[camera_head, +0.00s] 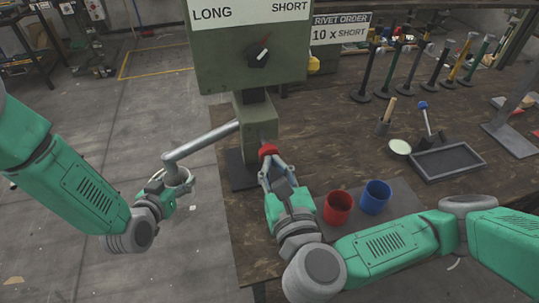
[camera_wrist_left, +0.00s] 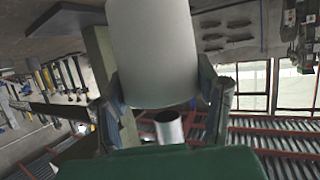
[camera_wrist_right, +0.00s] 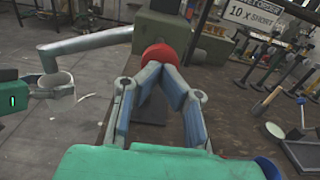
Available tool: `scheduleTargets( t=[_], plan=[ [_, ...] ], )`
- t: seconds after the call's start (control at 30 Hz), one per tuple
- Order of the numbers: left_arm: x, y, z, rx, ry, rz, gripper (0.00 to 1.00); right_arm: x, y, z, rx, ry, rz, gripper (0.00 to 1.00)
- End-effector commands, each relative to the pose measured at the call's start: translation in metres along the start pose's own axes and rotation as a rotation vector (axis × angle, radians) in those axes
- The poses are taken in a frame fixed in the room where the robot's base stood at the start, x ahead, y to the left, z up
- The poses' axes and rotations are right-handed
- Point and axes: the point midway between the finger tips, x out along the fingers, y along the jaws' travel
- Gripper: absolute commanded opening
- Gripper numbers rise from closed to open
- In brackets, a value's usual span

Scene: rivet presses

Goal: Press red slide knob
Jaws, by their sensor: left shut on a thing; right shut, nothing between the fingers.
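The red slide knob (camera_head: 267,150) is on the front of the green rivet press (camera_head: 250,60), below its dial. It also shows in the right wrist view (camera_wrist_right: 159,53). My right gripper (camera_head: 273,166) is shut and empty, its fingertips meeting right at the knob; I cannot tell whether they press on it. In the right wrist view the closed fingertips (camera_wrist_right: 160,68) overlap the knob's lower edge. My left gripper (camera_head: 178,181) is shut on the grey press lever (camera_head: 203,143) at its outer end. The left wrist view shows the pale lever end (camera_wrist_left: 153,50) between the fingers.
A red cup (camera_head: 337,208) and a blue cup (camera_head: 375,197) stand on a grey mat near my right forearm. A dark tray (camera_head: 447,161) and several upright tools stand further right on the wooden table (camera_head: 325,140). A sign (camera_head: 340,30) reads 10 x SHORT.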

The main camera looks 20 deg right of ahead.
Motion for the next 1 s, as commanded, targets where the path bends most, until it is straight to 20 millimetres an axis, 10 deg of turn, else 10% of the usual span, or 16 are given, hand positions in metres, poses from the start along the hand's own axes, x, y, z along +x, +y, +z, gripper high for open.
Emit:
scheduleTargets(
  t=[0.43, 1.0],
  plan=[
    [0.000, 0.000, 0.000, 0.000, 0.001, 0.000, 0.27, -0.093, 0.001, -0.001, 0.002, 0.003, 0.004, 0.00],
    [0.000, 0.000, 0.000, 0.000, 0.001, 0.000, 0.27, -0.105, 0.000, 0.000, 0.001, 0.002, 0.003, 0.00]
  ],
)
